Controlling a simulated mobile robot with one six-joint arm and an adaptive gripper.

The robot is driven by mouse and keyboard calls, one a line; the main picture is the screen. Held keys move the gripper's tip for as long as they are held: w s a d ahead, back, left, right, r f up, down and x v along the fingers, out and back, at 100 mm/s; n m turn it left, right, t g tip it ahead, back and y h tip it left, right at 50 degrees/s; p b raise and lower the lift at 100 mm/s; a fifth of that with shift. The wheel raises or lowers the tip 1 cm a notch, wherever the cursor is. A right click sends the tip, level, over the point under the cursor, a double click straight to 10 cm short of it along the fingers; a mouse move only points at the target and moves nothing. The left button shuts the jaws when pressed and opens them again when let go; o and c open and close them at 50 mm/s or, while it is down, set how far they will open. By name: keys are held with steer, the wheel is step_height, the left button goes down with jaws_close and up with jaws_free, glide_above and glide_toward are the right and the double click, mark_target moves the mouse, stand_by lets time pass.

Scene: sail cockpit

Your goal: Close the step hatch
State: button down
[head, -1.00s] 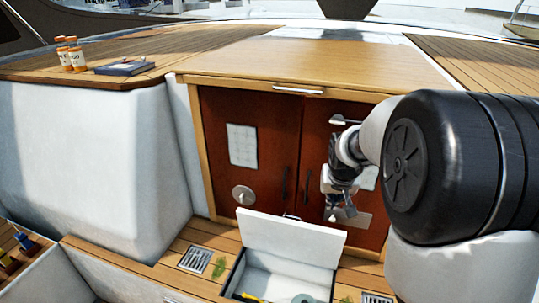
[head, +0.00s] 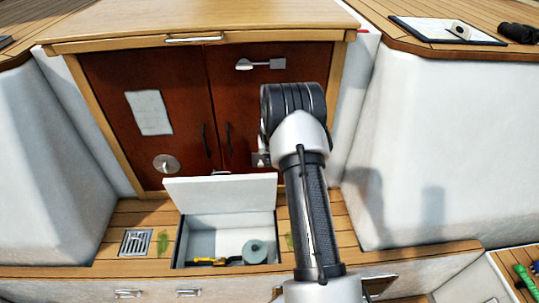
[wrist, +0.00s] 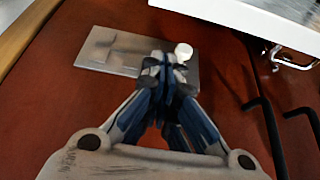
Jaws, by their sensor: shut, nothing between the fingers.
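The step hatch stands open: its white lid (head: 220,193) is raised nearly upright on the far side of a white-lined bin (head: 203,240) sunk in the wooden step. A small metal catch (head: 222,174) sits at the lid's top edge. In the wrist view, the lid's edge (wrist: 250,18) and catch (wrist: 290,60) show at the upper right. My gripper (wrist: 165,62) is shut and empty, left of the lid in that view, in front of a metal plate (wrist: 105,52) on the red-brown door. In the head view my arm hides the fingers.
Double cabinet doors (head: 145,115) with black handles stand behind the lid. Inside the bin are a round grey-green roll (head: 254,251) and a yellow item (head: 205,261). A floor grate (head: 136,242) lies left of the bin. White moulded seat sides flank the step.

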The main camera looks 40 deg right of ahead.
steer(key=shift+s+a+f+b, duration=0.25)
steer(key=shift+s+f+b, duration=0.05)
steer(key=shift+f, duration=0.3)
steer(key=shift+s+a+f+b, duration=0.25)
steer(key=shift+s+f, duration=0.1)
steer(key=shift+f, duration=0.25)
steer(key=shift+s+a+f+b, duration=0.2)
steer(key=shift+s+f+b, duration=0.1)
steer(key=shift+f, duration=0.3)
steer(key=shift+a, duration=0.15)
